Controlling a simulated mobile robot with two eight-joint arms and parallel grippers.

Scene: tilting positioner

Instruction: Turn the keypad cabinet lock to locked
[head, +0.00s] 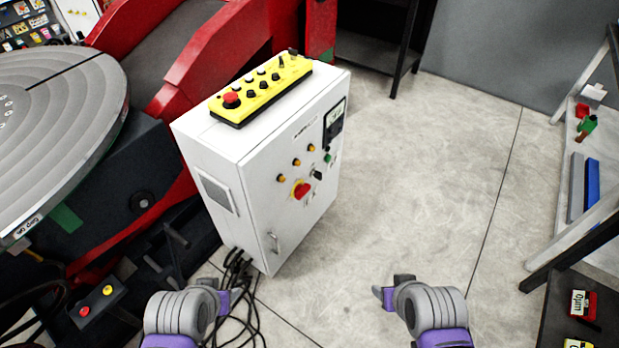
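A white control cabinet (215,150) stands on the floor left of centre.
A yellow button pendant (261,86) lies on the cabinet top. The red-framed positioner with its round grey table (60,95) stands left. Black cables (240,285) hang at the cabinet's lower left. A shelf rack (585,225) stands right. Floor between is clear.

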